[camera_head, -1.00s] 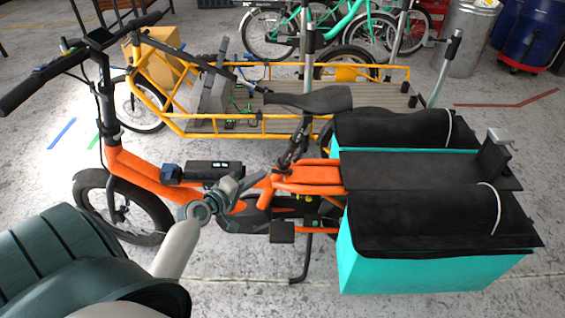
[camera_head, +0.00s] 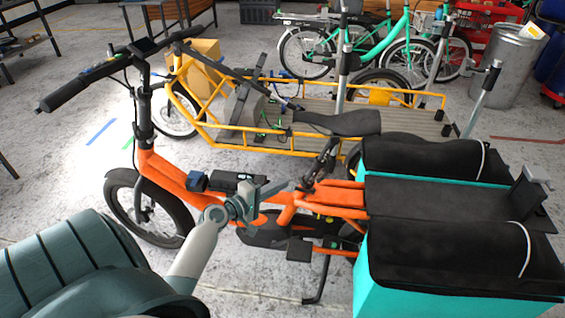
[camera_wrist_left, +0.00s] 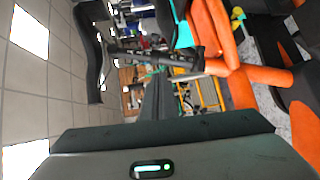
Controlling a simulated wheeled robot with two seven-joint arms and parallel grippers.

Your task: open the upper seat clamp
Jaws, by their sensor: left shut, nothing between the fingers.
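The orange cargo bike's seat (camera_head: 340,122) sits on a black seat post (camera_head: 325,158) that runs down into the orange frame. The seat clamp area (camera_head: 309,184) is at the foot of the post; the upper clamp's lever is too small to make out. My left gripper (camera_head: 284,187) is shut and empty, its tips just left of the clamp area. In the left wrist view the shut fingers (camera_wrist_left: 155,80) point toward the post (camera_wrist_left: 150,57), with the seat (camera_wrist_left: 92,55) at left and orange frame (camera_wrist_left: 222,40) at right. Contact cannot be told. My right gripper is not in view.
Black-topped turquoise bags (camera_head: 440,245) flank the rear rack at right. The handlebar (camera_head: 95,75) rises at upper left. A yellow cargo bike (camera_head: 270,137) stands close behind. Clear floor (camera_head: 60,185) lies at left.

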